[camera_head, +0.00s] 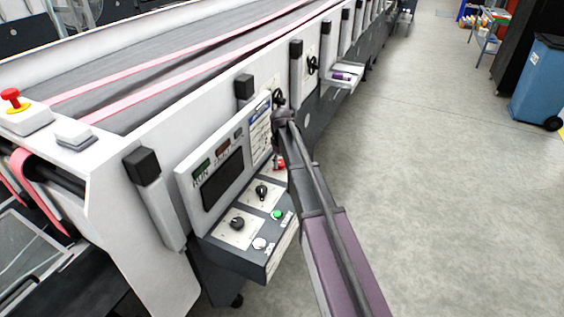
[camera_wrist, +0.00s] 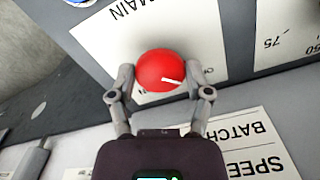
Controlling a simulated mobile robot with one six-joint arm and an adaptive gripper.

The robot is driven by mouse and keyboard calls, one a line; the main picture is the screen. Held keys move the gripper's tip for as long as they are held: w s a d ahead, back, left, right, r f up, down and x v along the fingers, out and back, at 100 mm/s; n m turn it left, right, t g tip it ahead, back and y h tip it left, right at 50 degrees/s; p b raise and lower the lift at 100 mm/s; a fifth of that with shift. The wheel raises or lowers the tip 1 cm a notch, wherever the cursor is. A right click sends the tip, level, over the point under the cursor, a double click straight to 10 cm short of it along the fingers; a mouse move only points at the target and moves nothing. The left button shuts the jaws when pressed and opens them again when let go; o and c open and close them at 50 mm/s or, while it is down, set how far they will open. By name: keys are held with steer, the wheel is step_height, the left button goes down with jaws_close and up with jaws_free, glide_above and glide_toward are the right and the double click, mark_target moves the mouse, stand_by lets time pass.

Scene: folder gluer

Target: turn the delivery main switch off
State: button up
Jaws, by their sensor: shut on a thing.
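The delivery main switch is a round red knob (camera_wrist: 158,70) with a short white pointer line, on a white plate marked MAIN (camera_wrist: 95,32). The plate appears upside down in the wrist view. The pointer lies toward the right side of the knob in that view. My gripper (camera_wrist: 160,76) has one finger on each side of the knob and is closed on it. In the head view a bit of the red knob (camera_head: 280,163) shows beside my arm on the control panel (camera_head: 240,255). My arm hides the fingers there.
The panel also carries black knobs (camera_head: 237,223), a green button (camera_head: 277,214), a white button (camera_head: 259,243) and a dark display (camera_head: 222,180). A red emergency button (camera_head: 12,97) sits on the machine's left corner. The floor (camera_head: 430,180) to the right is clear.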

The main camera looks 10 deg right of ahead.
steer(key=shift+a, duration=0.1)
steer(key=o, duration=1.1)
steer(key=shift+o, duration=0.2)
steer(key=shift+m, duration=0.4)
